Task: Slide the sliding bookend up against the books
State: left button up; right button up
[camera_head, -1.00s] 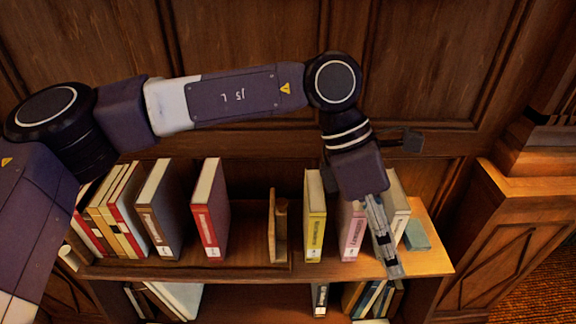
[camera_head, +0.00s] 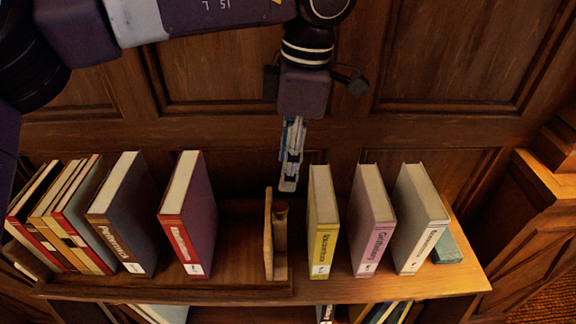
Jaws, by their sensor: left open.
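The sliding bookend (camera_head: 268,235) is a thin upright wooden plate with a short post behind it, standing on the shelf in the head view. To its left stand a red book (camera_head: 187,220), a dark book (camera_head: 122,215) and several thinner books (camera_head: 65,220), with a clear gap between the red book and the bookend. A yellow book (camera_head: 323,222) stands close on its right. My left gripper (camera_head: 288,186) points down above and behind the bookend, slightly to its right. It is open and appears empty. My right gripper is not in view.
A pink book (camera_head: 371,222) and a cream book (camera_head: 420,220) stand further right, with a small teal book (camera_head: 447,248) lying beside them. A raised wooden edge (camera_head: 170,293) runs along the shelf front. Wood panelling (camera_head: 440,60) rises behind.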

aim_at(280, 206)
pick_arm(q)
jog(key=f+b, duration=0.3)
jog(key=f, duration=0.1)
jog(key=a+f+b, duration=0.1)
jog(key=f+b, duration=0.2)
jog(key=f, duration=0.1)
jog(key=f+b, duration=0.3)
jog(key=f, duration=0.2)
jog(key=shift+w+a+f, duration=0.1)
jog(key=shift+w+a, duration=0.15)
jog(key=shift+w, duration=0.1)
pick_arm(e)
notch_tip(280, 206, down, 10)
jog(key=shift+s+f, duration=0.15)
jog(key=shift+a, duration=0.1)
pick_arm(q)
grip_shut()
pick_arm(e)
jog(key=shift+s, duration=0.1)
pick_arm(q)
jog(key=shift+a, duration=0.1)
